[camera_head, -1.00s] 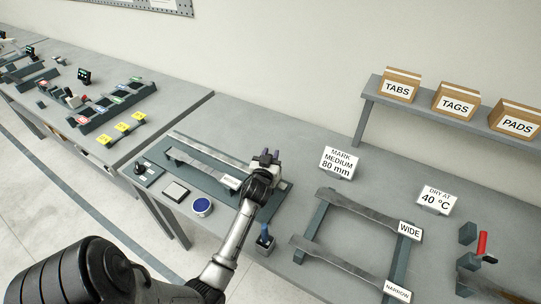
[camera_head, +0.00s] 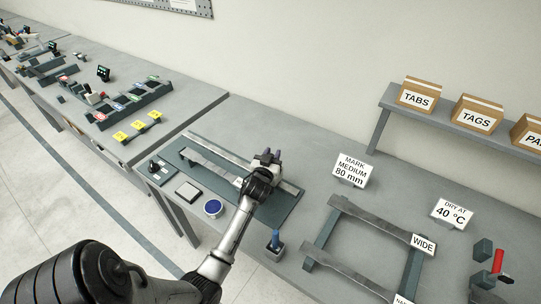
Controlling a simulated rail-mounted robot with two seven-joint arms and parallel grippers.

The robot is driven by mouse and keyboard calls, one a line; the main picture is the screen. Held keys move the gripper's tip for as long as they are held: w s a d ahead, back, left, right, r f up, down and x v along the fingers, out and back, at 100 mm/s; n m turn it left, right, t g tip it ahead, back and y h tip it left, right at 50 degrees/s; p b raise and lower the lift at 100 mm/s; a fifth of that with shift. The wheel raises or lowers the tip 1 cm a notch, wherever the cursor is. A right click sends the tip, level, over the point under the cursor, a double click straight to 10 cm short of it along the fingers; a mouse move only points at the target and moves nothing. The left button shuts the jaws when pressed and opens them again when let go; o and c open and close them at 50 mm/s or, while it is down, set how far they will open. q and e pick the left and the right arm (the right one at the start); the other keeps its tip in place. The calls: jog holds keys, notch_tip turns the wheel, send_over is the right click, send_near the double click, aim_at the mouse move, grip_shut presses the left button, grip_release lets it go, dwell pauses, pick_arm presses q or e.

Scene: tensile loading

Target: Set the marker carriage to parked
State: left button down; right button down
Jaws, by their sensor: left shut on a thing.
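The marking fixture is a dark plate (camera_head: 281,212) on the bench with a long pale rail (camera_head: 215,149) along its back and a second bar (camera_head: 208,167) in front. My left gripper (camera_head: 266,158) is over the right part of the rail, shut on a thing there. That is probably the marker carriage, but my gripper and wrist hide it, so I cannot tell its exact position on the rail. My right gripper is not in view.
A white pad (camera_head: 188,190), a blue round tin (camera_head: 213,207) and a blue-handled tool in a holder (camera_head: 275,242) stand in front of the plate. A frame labelled WIDE (camera_head: 423,244) and an 80 mm sign (camera_head: 350,170) are to the right.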

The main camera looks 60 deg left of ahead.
pick_arm(q)
jog(key=c, duration=0.9)
grip_release()
jog(key=shift+w+d, duration=0.1)
jog(key=shift+d, duration=0.05)
jog(key=shift+o, duration=0.2)
jog(key=v, duration=1.4)
